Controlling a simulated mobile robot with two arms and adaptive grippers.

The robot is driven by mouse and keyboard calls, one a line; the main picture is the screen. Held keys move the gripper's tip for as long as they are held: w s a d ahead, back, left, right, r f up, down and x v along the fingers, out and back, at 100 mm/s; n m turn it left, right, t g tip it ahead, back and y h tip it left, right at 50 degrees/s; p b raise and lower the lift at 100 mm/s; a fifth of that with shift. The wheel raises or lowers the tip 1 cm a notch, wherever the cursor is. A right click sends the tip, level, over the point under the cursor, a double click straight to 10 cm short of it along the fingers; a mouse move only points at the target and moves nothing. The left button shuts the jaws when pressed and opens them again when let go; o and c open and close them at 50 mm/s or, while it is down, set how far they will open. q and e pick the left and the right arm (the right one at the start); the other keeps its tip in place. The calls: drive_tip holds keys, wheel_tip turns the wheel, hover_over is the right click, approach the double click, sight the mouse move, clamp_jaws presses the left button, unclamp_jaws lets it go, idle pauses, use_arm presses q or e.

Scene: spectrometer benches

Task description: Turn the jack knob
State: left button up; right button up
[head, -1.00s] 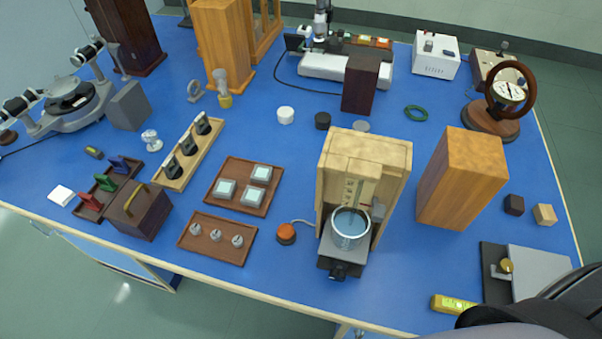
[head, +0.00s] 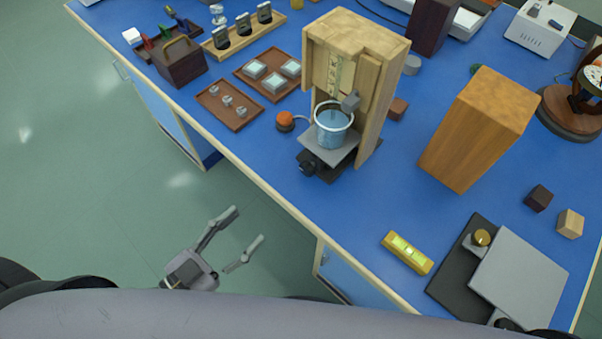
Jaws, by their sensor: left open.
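The small jack (head: 336,155) stands at the front of the tall wooden case, near the table's front edge. Its black knob (head: 307,165) sticks out at the front left. A glass beaker (head: 333,128) of blue liquid stands on the jack's grey top plate, with a small grey block hanging just above its rim. My left gripper (head: 249,224) is open and empty. It is over the floor in front of the table, to the lower left of the knob and well apart from it. My right gripper is out of view.
The wooden case (head: 321,60) rises behind the jack. An orange button (head: 285,119) sits left of the jack. A yellow level (head: 407,253) and a grey plate device (head: 520,278) lie to the right. The table front between knob and level is clear.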

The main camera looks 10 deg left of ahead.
sight(305, 171)
use_arm(q)
drive_tip(key=p+x, duration=0.1)
drive_tip(key=x, duration=1.5)
drive_tip(key=shift+w, duration=0.1)
drive_tip(key=shift+w+d, duration=0.3)
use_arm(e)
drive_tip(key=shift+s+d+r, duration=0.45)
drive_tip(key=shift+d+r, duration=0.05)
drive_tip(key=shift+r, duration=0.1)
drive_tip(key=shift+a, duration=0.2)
use_arm(q)
drive_tip(key=shift+c, duration=0.6)
